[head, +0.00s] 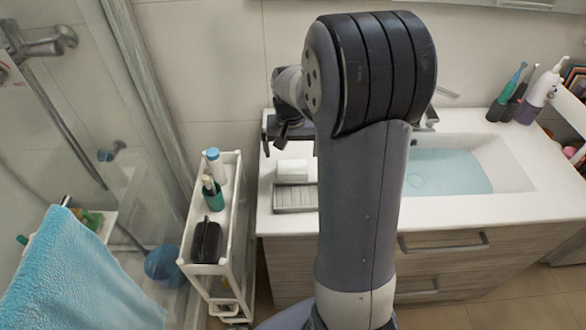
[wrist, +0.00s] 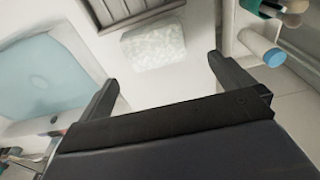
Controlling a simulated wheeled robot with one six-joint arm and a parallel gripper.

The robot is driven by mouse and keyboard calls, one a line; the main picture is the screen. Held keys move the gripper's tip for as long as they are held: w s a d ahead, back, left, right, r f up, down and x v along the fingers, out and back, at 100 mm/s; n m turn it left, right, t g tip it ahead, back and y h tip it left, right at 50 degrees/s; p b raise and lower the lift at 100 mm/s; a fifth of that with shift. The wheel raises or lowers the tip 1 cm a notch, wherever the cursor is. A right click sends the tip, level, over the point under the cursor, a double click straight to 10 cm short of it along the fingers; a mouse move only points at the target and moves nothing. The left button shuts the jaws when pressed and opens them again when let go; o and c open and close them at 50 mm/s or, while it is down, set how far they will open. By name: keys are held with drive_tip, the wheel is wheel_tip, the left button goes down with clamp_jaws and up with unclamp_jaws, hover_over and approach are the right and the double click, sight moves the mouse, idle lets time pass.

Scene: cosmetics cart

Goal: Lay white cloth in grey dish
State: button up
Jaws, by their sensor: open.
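The white cloth (head: 294,171) is a small, thick folded block on the white counter, just behind the grey dish. In the wrist view the cloth (wrist: 154,46) lies beyond the open fingers, roughly between their lines. The grey dish (head: 295,198) is rectangular with a ribbed inside; in the wrist view the dish (wrist: 128,12) is cut off by the top edge. The cloth sits beside the dish, not in it. My gripper (wrist: 163,74) is open and empty above the counter; in the head view my arm hides part of it.
The washbasin (head: 455,170) is right of the dish, behind my arm. A white cart (head: 232,235) with bottles (head: 212,180) and a black case (head: 207,240) stands left of the counter. Toothbrushes and a white device (head: 541,95) stand at the back right. A blue towel (head: 75,275) hangs at left.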

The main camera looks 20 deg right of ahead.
sight(293, 166)
drive_tip(key=f, duration=0.3)
drive_tip(key=f+p, duration=0.1)
drive_tip(key=shift+s+d+f, duration=0.15)
drive_tip(key=shift+s+f, duration=0.1)
drive_tip(key=shift+s, duration=0.1)
drive_tip(key=shift+w+f, duration=0.1)
drive_tip(key=shift+f, duration=0.25)
drive_tip(key=c, duration=1.1)
drive_tip(key=shift+r, duration=0.1)
drive_tip(key=shift+c, duration=0.2)
